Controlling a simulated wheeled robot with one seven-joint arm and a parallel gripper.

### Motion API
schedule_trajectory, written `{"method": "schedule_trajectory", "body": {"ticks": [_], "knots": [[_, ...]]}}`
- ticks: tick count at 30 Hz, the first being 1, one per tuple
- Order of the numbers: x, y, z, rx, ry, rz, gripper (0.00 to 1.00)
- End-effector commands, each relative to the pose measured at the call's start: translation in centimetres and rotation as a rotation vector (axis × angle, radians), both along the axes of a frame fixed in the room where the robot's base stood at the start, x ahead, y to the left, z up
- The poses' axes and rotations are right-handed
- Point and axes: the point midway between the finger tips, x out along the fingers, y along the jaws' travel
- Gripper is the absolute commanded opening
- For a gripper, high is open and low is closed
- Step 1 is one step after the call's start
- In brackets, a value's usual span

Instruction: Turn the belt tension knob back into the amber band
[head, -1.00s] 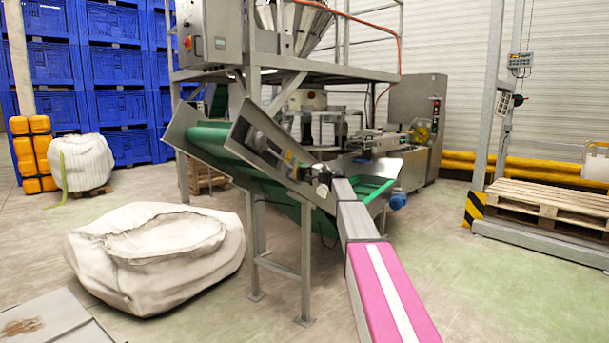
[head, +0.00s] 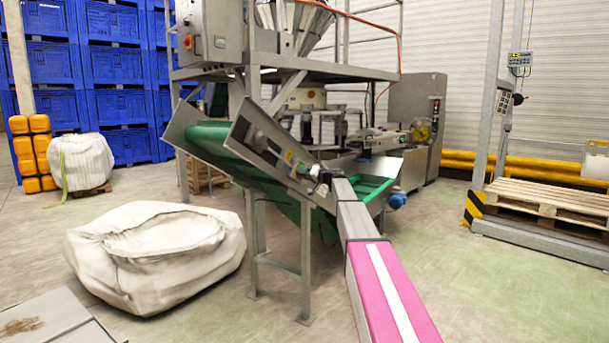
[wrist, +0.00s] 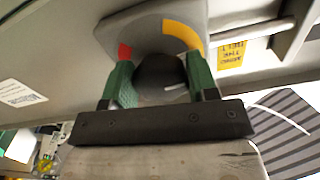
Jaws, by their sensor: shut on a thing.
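The belt tension knob (wrist: 158,72) is a dark round knob with a pale line on its face, pointing roughly to the right in the wrist view. It sits on a grey plate (wrist: 140,28) that carries a red band (wrist: 125,51) at the left and an amber band (wrist: 184,38) at the upper right. My gripper (wrist: 162,82) has green fingers shut on the knob, one on each side. In the head view my gripper (head: 314,172) is at the side of the inclined conveyor, and the knob is too small to make out there.
A yellow label (wrist: 231,54) is beside the plate. The conveyor's green belt (head: 208,136) slopes down behind my arm. A conveyor support leg (head: 306,262) stands left of my arm.

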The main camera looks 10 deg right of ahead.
Motion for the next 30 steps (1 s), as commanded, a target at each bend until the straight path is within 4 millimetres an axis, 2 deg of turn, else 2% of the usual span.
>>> {"method": "schedule_trajectory", "body": {"ticks": [18,19,21,30], "knots": [[-0.10,-0.03,-0.16,-0.032,-0.033,0.001,0.30],[-0.10,-0.03,-0.16,-0.032,-0.033,0.001,0.57],[-0.09,-0.03,-0.15,-0.032,-0.033,0.001,0.79],[-0.06,-0.05,-0.07,-0.031,-0.034,0.001,0.79]]}}
